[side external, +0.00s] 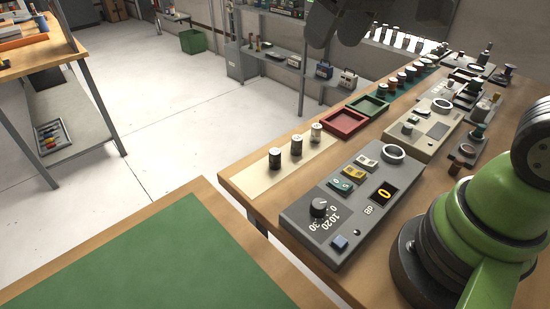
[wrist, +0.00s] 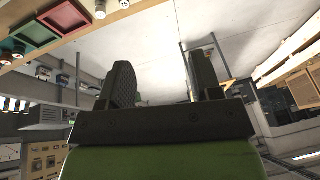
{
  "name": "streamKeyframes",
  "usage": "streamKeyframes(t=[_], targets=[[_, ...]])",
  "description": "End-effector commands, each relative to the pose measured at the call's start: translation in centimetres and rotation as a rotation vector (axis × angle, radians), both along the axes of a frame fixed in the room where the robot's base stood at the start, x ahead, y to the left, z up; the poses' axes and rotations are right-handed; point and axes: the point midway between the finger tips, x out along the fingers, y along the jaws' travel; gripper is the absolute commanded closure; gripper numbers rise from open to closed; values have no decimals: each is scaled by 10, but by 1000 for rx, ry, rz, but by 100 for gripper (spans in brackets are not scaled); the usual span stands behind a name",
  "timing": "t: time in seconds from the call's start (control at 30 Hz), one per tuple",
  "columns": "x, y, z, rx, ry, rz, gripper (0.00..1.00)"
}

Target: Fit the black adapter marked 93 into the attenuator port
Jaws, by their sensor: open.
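Three short cylindrical adapters stand upright on a cream mat: a black one (side external: 275,158), a dark one with a pale top (side external: 296,145) and a paler one (side external: 316,132). Their markings are too small to read, so I cannot tell which is 93. The grey attenuator unit (side external: 340,240) has a knob (side external: 319,208) marked 0, 10, 20, 30 and a pale, ring-shaped port (side external: 394,153) at its far end. My gripper (side external: 337,35) hangs high at the top, partly cut off, away from the adapters. In the wrist view its fingers (wrist: 165,78) are apart with nothing between them.
A red tray (side external: 343,122) and a green tray (side external: 369,106) lie beyond the adapters. More units and several cylinders line the bench behind the attenuator. A green-topped table (side external: 150,260) at the front left is bare. A shelf (side external: 290,60) stands behind.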

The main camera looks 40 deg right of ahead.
Motion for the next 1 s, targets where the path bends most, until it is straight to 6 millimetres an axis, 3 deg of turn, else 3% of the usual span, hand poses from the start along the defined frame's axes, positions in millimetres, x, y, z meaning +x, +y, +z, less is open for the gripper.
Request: streamKeyframes(t=[0.03, 0.2, 0.4, 0.53, 1.0], targets=[[17, 1, -13, -22, 42, 33, 42], [65, 3, -62, -85, 151, 148, 42], [102, 5, -131, -144, 262, 276, 42], [111, 6, -164, -165, 308, 330, 42], [114, 6, -225, -175, 332, 357, 42]])
